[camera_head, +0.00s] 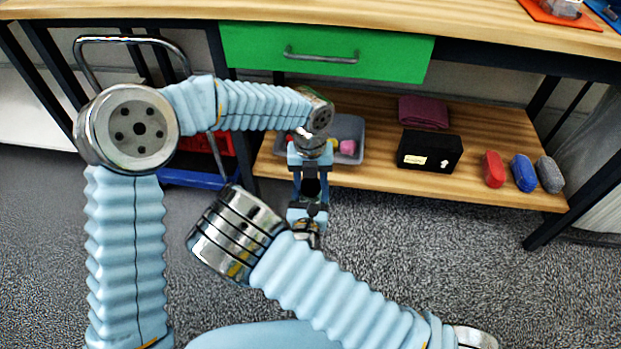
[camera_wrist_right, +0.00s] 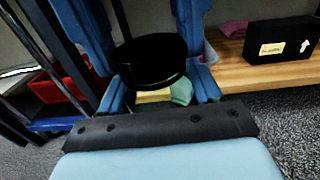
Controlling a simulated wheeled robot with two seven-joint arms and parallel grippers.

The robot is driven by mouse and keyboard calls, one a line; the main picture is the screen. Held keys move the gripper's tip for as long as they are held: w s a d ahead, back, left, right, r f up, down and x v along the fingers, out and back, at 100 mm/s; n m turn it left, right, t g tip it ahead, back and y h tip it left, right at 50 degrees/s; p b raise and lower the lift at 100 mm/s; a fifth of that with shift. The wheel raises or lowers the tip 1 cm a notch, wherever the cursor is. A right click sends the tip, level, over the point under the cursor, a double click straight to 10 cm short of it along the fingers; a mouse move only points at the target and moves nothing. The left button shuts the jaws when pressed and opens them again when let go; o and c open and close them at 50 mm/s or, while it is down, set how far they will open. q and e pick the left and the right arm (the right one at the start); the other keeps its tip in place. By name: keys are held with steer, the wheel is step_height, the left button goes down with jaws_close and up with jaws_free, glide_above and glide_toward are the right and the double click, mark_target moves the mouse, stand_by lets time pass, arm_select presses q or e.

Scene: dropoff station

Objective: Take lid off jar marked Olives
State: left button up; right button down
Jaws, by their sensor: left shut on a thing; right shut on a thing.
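My left gripper (camera_head: 310,165) points down in front of the low shelf, and my right gripper (camera_head: 308,208) points up just below it, the two facing each other. A dark, round, jar-like thing (camera_head: 310,186) is between them. In the right wrist view it shows as a black cylinder (camera_wrist_right: 150,62). My left fingers (camera_wrist_right: 140,30) come down on either side of its upper part. My right fingers (camera_wrist_right: 155,90) stand on either side of its lower part. Both grippers are shut on it. No Olives marking is readable, and I cannot tell where lid and jar meet.
Behind the grippers, a grey tray (camera_head: 353,128) with small coloured things sits on the wooden shelf (camera_head: 375,172). A black box (camera_head: 430,152), a maroon cloth (camera_head: 423,111) and red, blue and grey items (camera_head: 523,172) lie right. A green drawer (camera_head: 325,52) hangs above.

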arm_select(q)
steer(key=n, duration=0.5)
steer(key=shift+n, duration=0.4)
steer(key=n, duration=1.2)
steer(key=shift+r, duration=0.1)
steer(key=n, duration=0.4)
steer(key=o, duration=1.2)
steer(key=shift+c, duration=0.2)
steer(key=shift+r, duration=0.1)
